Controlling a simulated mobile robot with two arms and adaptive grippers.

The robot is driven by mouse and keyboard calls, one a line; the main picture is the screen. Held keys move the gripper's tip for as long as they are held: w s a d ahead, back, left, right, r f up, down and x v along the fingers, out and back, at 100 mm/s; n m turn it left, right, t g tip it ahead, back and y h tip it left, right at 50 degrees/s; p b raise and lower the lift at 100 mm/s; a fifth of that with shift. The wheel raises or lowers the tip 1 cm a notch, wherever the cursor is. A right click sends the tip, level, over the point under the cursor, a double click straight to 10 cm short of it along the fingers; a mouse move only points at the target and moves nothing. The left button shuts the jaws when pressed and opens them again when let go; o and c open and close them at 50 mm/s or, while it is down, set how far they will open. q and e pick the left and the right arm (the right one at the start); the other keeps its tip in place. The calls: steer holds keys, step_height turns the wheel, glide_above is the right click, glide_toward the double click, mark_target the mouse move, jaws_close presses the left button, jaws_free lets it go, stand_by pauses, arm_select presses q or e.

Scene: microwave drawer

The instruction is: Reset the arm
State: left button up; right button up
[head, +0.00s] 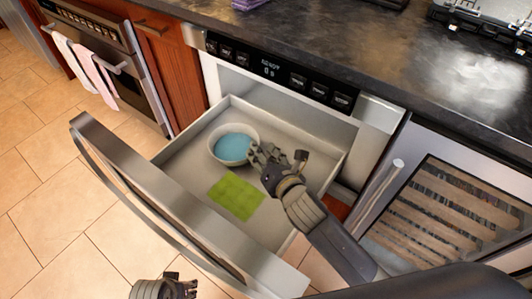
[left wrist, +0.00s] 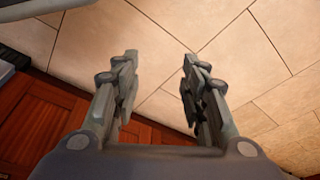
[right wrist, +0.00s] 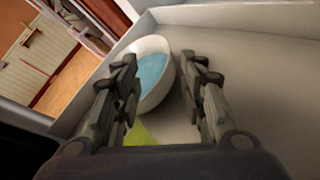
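My right gripper (head: 272,160) is inside the open microwave drawer (head: 185,150), just right of a white bowl (head: 219,155) with a blue inside. In the right wrist view its fingers (right wrist: 160,90) are spread, with the bowl (right wrist: 163,95) beyond and partly between them; I cannot tell whether they touch it. My left gripper (head: 180,287) is at the bottom edge of the head view, outside the drawer. In the left wrist view its fingers (left wrist: 160,85) are apart with nothing between them, above the tiled floor.
A green flat piece (head: 236,196) lies on the drawer floor. The drawer front with its long handle (head: 130,190) stands out over the floor. A dark countertop (head: 400,70) is above, and a wine cooler (head: 440,210) is at the right.

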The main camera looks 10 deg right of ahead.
steer(key=shift+v, duration=1.05)
arm_select(q)
steer(key=shift+s+f, duration=0.15)
steer(key=shift+f, duration=0.6)
